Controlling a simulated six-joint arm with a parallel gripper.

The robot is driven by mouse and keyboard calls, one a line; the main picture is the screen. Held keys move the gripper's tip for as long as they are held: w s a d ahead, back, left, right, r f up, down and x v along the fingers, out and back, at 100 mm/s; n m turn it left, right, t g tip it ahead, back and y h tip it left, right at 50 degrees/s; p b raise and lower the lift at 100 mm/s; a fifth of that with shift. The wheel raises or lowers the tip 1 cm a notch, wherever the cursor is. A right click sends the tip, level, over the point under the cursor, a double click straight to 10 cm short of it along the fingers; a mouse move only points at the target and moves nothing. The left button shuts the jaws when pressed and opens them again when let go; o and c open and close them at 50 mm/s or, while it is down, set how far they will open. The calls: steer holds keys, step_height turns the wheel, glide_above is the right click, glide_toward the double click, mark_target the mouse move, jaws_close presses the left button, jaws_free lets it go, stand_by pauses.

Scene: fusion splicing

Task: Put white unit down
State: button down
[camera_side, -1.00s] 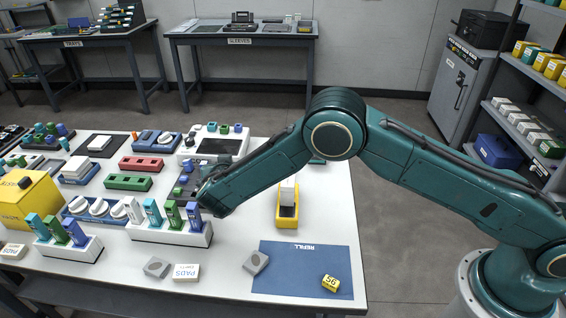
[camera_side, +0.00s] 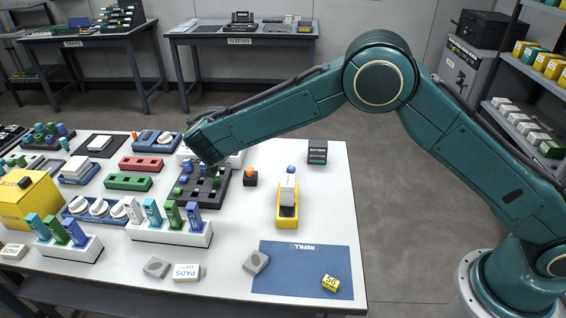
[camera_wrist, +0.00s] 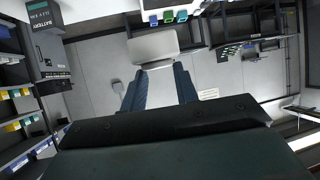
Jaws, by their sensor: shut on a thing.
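In the wrist view, the two dark blue fingers of my gripper (camera_wrist: 157,72) are shut on a pale white unit (camera_wrist: 153,46). In the side view, the end of my arm (camera_side: 206,142) is over the back of the white table, above a dark slotted tray (camera_side: 203,188). The fingertips and the held white unit cannot be made out there. Another white block (camera_side: 288,188) stands upright in a yellow holder (camera_side: 287,222), right of the slotted tray.
A dark block with an orange top (camera_side: 250,178) stands right of the slotted tray. A dark box (camera_side: 318,152) is at the back right. White racks of coloured upright pieces (camera_side: 172,233) stand in front. The blue REFILL mat (camera_side: 290,262) is mostly clear.

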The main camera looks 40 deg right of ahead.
stand_by(0.4)
steer(key=w+d+r+m+g+h, duration=0.1)
steer(key=w+d, duration=0.2)
steer(key=d, duration=0.7)
steer(key=w+d+m, duration=0.1)
steer(key=w+d, duration=0.2)
steer(key=d, duration=0.7)
step_height(320, 180, down, 16)
steer(key=shift+a+r, duration=0.1)
steer(key=shift+r, duration=0.15)
steer(key=shift+f, duration=2.1)
steer(key=shift+f, duration=0.15)
steer(key=c, duration=1.1)
jaws_free()
steer(key=shift+r, duration=0.2)
